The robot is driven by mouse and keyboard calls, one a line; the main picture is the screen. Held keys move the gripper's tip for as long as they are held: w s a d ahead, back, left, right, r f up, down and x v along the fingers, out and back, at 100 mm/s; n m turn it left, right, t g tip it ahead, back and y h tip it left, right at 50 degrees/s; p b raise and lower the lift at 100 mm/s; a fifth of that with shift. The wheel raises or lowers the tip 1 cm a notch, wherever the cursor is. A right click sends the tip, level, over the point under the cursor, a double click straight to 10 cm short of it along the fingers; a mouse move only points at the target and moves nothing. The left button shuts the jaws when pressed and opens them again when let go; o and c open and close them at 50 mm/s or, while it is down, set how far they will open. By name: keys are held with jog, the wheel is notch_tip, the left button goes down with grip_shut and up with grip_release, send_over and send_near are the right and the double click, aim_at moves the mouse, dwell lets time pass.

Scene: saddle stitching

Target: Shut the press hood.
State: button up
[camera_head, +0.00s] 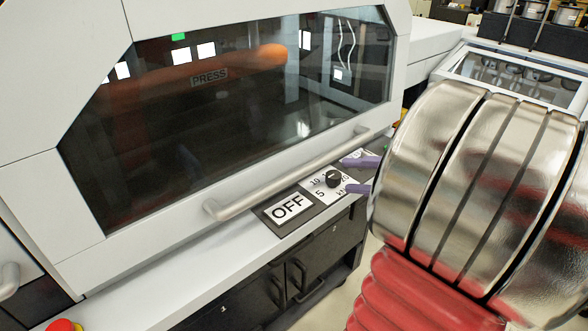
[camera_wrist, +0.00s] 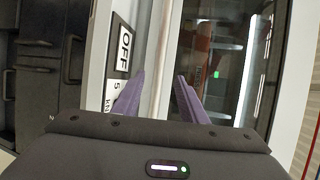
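The press hood (camera_head: 140,215) is a white frame around a dark window marked PRESS. It is down, its lower edge along the white front ledge; I cannot tell whether a small gap is left. Its long pale handle bar (camera_head: 285,178) runs along the lower front. My gripper (camera_head: 347,175) has purple fingers near the right end of the bar, over the dial panel. In the wrist view the fingers (camera_wrist: 160,80) stand apart, with the handle bar (camera_wrist: 163,50) in line with the gap between them. Whether they touch it is hidden. Nothing is held.
An OFF sign (camera_head: 289,207) and a force dial (camera_head: 333,180) sit on the ledge just below the bar. A red button (camera_head: 63,325) is at the lower left. Dark cabinets (camera_head: 300,275) are below. Another glass-topped unit (camera_head: 520,75) stands at the right, behind my arm.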

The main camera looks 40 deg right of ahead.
aim_at(306, 173)
dwell(0.3)
jog(key=x, duration=1.4)
jog(key=shift+c, duration=0.4)
jog(key=shift+s, duration=0.1)
grip_shut()
